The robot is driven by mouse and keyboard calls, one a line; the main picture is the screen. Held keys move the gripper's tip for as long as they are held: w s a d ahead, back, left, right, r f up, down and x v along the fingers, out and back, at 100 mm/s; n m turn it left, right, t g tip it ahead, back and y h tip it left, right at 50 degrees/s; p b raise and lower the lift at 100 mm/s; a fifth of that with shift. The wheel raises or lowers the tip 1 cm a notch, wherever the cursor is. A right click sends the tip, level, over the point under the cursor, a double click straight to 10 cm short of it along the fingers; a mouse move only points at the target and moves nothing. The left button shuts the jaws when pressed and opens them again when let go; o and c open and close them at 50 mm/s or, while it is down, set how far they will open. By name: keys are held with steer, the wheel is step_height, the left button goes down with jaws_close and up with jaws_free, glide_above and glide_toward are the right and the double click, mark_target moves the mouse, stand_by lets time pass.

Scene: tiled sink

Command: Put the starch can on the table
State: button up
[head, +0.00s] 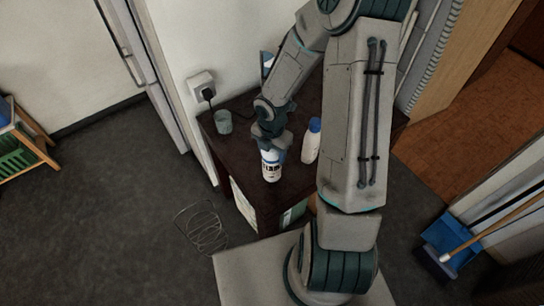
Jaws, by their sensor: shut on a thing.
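The starch can (271,166) is a small white can with dark lettering. My gripper (270,146) is shut on its upper part from above, and the fingers hide its top. The can is upright over the front part of the dark brown table (238,172). I cannot tell whether its base touches the tabletop.
A white bottle with a blue cap (312,141) stands on the table just right of the can. A grey-green cup (224,122) stands at the table's left edge. A wall socket with a plug (203,90) is behind. A wire rack (204,230) lies on the floor.

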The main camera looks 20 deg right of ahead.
steer(key=shift+f, duration=1.5)
steer(key=shift+f, duration=0.15)
steer(key=o, duration=1.7)
